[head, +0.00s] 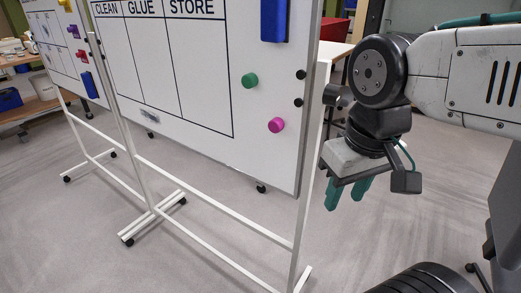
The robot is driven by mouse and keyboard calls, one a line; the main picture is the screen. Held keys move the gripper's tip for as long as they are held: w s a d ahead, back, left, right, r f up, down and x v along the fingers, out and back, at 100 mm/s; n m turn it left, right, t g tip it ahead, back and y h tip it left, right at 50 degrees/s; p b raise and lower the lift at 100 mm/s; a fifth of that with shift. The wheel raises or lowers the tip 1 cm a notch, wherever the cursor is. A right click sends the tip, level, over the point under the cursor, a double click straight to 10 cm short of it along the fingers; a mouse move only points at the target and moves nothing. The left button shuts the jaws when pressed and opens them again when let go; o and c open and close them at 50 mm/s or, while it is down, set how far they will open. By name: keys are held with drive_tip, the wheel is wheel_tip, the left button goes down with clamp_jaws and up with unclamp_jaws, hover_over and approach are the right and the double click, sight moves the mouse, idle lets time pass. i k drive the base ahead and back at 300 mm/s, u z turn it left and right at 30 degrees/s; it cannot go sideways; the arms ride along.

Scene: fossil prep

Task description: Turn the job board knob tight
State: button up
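The job board (215,105) is a white panel headed CLEAN, GLUE and STORE, on a white wheeled stand. A dark, short cylinder that looks like its knob (338,96) sits at the right upright's top, close beside my arm's black joint. I cannot tell how tight it is. My gripper (348,193) hangs below and slightly right of this knob, pointing down. Its two teal fingers are apart with nothing seen between them, and it does not touch the knob.
The board carries a green magnet (250,80), a pink magnet (276,125) and a blue holder (274,20). A second whiteboard (60,45) stands at left. A bench (333,50) is behind. Grey floor (225,175) is open around the stand feet.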

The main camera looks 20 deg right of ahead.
sight(332, 96)
drive_tip(key=z, duration=1.15)
drive_tip(key=k, duration=0.85)
drive_tip(key=u, duration=1)
drive_tip(key=i, duration=0.5)
drive_tip(key=u, duration=0.05)
